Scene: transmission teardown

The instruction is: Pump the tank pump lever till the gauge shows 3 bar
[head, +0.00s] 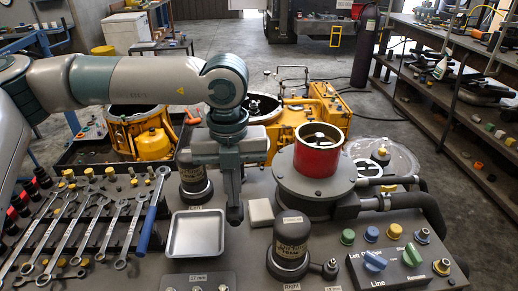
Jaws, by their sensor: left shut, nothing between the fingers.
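My left gripper (235,213) points down over the bench, its fingers shut and empty. It is between a shallow metal tray (194,234) and a small pale block (261,213). To its right is a round grey tank-like housing (314,188) with a red cylinder (317,158) on top and thick black hoses on its right. A dark capped cylinder (291,240) stands in front of it, with a small fitting at its side. I cannot make out the pump lever or a readable gauge for certain. My right gripper is not in view.
Several wrenches (70,235) lie on a rack at left. A second dark cylinder (194,186) stands behind the tray. A control box (390,268) with coloured knobs is at front right. Yellow transmission housings (152,143) stand behind the bench. Shelving (460,130) lines the right.

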